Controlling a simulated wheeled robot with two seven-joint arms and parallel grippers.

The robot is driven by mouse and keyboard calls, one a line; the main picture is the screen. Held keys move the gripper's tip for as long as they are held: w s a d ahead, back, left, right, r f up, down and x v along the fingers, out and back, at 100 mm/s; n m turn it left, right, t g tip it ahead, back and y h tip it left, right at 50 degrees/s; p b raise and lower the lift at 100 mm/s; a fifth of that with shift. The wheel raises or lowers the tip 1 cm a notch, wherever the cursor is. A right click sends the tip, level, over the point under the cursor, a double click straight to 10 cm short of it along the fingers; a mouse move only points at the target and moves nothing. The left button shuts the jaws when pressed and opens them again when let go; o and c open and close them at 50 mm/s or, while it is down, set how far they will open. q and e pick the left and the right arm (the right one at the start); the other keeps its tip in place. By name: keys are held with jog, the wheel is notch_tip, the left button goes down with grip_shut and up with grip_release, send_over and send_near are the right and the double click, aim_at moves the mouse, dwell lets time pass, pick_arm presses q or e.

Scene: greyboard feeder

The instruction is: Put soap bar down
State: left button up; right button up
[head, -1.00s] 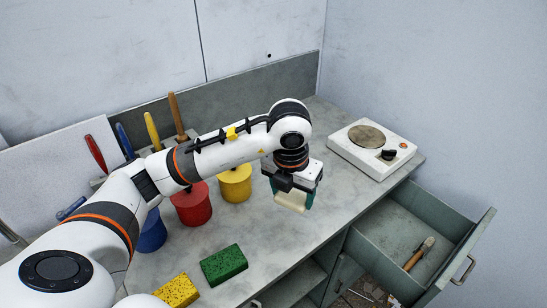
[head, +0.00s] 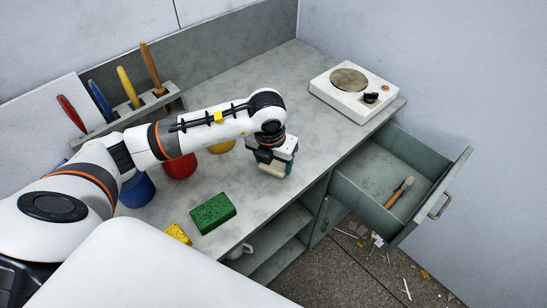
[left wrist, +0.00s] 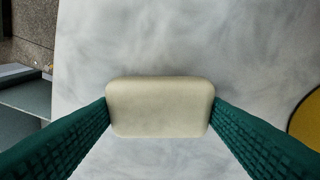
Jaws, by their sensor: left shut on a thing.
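The soap bar (left wrist: 160,107) is a cream rounded block. In the left wrist view it sits between the two green fingers of my left gripper (left wrist: 160,112), which touch its left and right ends. In the head view the soap bar (head: 272,169) shows only partly, low between the fingertips of my left gripper (head: 275,167). It is over the grey worktop (head: 310,120), close to the front edge. I cannot tell whether it touches the surface. My right gripper is not in view.
A green sponge (head: 212,213) and a yellow sponge (head: 178,234) lie left of the gripper. Red (head: 180,166) and yellow (head: 222,146) pots stand behind the arm. A white hot plate (head: 357,91) is at the back right. An open drawer (head: 380,178) holding a brush (head: 399,193) juts out at right.

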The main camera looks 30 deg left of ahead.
aim_at(271, 169)
pick_arm(q)
jog(key=o, duration=1)
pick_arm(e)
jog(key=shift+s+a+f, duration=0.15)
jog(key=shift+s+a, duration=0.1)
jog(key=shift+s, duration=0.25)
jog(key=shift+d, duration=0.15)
pick_arm(q)
jog(key=shift+r, duration=0.3)
notch_tip(271, 169, up, 11)
jog(key=s+b, duration=0.1)
jog(key=shift+s+r+b, duration=0.2)
jog(key=shift+s+b, duration=0.1)
jog(key=shift+s, duration=0.1)
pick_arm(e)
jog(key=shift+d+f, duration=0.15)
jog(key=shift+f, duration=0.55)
pick_arm(q)
jog(key=shift+d, duration=0.1)
